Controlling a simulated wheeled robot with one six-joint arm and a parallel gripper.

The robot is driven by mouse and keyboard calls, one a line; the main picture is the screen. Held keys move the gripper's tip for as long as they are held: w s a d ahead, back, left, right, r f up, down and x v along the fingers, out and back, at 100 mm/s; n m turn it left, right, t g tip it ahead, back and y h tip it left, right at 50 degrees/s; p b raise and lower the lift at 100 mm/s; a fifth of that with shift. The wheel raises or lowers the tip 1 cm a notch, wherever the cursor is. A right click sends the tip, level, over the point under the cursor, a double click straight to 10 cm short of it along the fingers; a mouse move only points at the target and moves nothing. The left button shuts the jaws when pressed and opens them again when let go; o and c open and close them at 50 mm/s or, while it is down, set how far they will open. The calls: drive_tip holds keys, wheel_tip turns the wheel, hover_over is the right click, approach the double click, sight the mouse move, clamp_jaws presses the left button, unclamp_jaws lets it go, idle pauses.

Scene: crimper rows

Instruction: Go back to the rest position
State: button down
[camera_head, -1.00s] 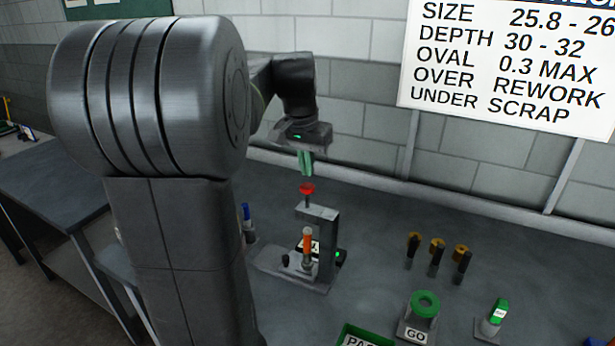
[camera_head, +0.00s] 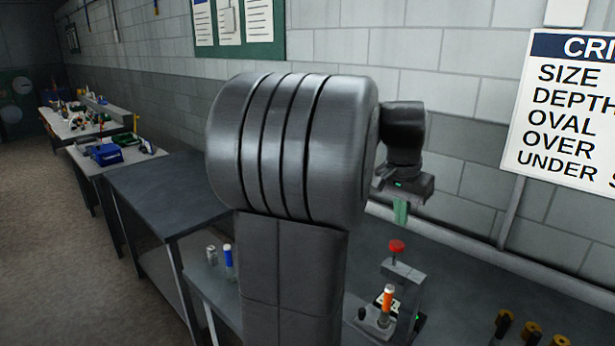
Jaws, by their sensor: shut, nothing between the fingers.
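My gripper (camera_head: 401,212) shows at the end of my arm, right of my large grey arm link, with its green fingers shut and pointing down. Nothing shows between them. It hangs in the air above a small grey press stand (camera_head: 404,270) with a red knob (camera_head: 397,246) on top, and it looks apart from the knob. An orange-topped piece (camera_head: 388,298) stands upright in the press. My arm link hides part of the bench behind it.
A blue-topped piece (camera_head: 228,262) and a small grey cylinder (camera_head: 212,255) stand left of my arm. Several dark pieces with amber tops (camera_head: 531,330) are at the lower right. A dark table (camera_head: 165,190) and farther benches lie to the left, beside open floor (camera_head: 60,260).

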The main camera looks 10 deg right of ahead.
sight(397, 243)
drive_tip(key=shift+f+b, duration=2.05)
drive_tip(key=shift+f, duration=0.4)
drive_tip(key=shift+a, duration=0.1)
